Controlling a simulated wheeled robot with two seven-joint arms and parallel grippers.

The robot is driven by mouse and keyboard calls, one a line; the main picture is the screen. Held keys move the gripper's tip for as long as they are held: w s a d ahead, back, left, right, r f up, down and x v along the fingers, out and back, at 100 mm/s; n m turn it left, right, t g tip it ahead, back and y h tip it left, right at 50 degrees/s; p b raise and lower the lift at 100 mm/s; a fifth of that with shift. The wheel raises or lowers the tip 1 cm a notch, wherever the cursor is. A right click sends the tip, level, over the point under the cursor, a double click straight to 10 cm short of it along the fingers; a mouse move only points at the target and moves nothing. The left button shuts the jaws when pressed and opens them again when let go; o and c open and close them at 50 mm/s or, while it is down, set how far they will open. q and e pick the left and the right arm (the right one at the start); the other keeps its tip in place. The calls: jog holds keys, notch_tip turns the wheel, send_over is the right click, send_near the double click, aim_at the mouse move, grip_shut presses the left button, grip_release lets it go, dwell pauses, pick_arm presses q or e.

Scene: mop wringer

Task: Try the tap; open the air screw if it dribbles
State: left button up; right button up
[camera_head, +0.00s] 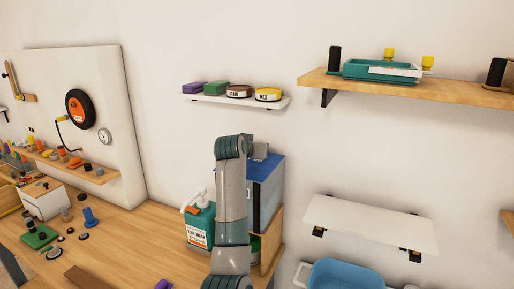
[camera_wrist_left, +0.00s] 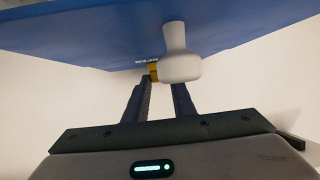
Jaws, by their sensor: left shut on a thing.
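In the head view the left gripper (camera_head: 260,150) is at the container's top. I cannot tell which fitting is the tap or the air screw. No liquid shows.
A teal jug (camera_head: 200,225) with a white top stands left of my arm. A blue basin (camera_head: 345,275) lies lower right below a bare white shelf (camera_head: 370,222). A small shelf (camera_head: 240,101) holds several items above.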

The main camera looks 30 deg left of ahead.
pick_arm(q)
jog(key=shift+r, duration=0.1)
dwell(0.4)
jog(key=o, duration=1.1)
jog(key=shift+c, duration=0.2)
jog(key=shift+b+v, duration=0.5)
jog(key=shift+v, duration=0.25)
jog(key=b+v, duration=0.6)
jog(key=v, duration=0.9)
jog(key=shift+s+a+r, duration=0.2)
jog(key=shift+s, duration=0.25)
jog(key=shift+f+h, duration=0.1)
jog(key=shift+h, duration=0.2)
